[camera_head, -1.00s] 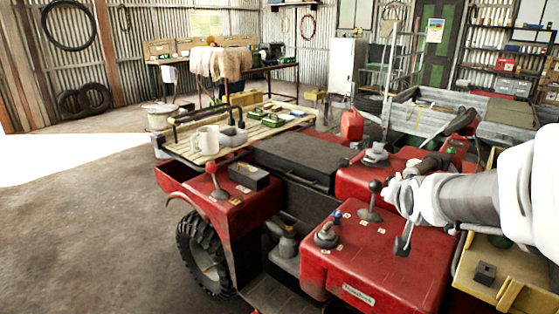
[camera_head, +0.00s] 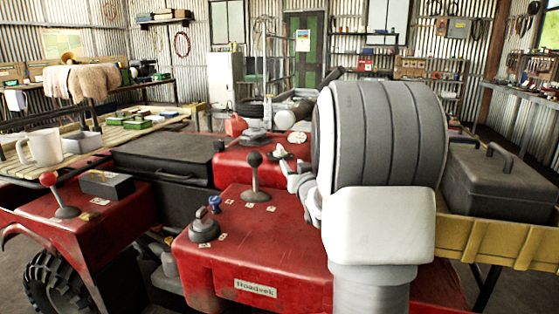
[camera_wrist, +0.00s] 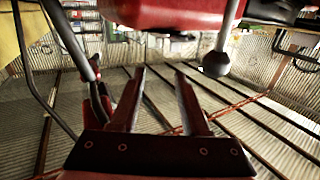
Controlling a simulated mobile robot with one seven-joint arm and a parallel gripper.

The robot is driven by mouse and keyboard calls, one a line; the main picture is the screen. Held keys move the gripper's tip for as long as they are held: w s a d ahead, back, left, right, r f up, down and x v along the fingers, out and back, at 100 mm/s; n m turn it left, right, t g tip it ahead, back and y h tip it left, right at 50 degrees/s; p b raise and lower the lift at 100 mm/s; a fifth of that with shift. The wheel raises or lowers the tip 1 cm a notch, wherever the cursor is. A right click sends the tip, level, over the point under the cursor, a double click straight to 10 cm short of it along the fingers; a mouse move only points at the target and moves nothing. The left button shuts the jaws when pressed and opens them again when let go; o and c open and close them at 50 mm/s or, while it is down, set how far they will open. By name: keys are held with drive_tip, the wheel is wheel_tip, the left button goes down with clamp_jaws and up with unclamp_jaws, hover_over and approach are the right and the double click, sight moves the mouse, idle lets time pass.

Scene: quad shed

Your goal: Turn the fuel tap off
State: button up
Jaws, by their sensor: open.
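The red quad body carries several controls, and I cannot tell which is the fuel tap. In the head view these include a grey rotary knob (camera_head: 203,227), a small blue knob (camera_head: 214,204), an upright lever with a black ball (camera_head: 254,172) and a red-knobbed lever (camera_head: 60,195) at left. Small labels beside them are too small to read. My gripper (camera_wrist: 160,68) is open and empty in the wrist view, its two fingers apart. A ball-ended lever (camera_wrist: 216,64) hangs from the top of that view, beyond the right finger. My arm hides much of the right side of the body in the head view.
A dark toolbox (camera_head: 497,185) stands at right beside a yellow tray edge (camera_head: 490,243). A white mug (camera_head: 41,148) stands on the slatted rack at left. A red can (camera_head: 235,125) is farther back. A dark lever runs at left in the wrist view.

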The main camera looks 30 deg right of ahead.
sight(282, 148)
drive_tip(key=b+x, duration=0.3)
drive_tip(key=x, duration=1.4)
drive_tip(key=shift+w+d, duration=0.25)
drive_tip(key=shift+w, duration=0.1)
clamp_jaws()
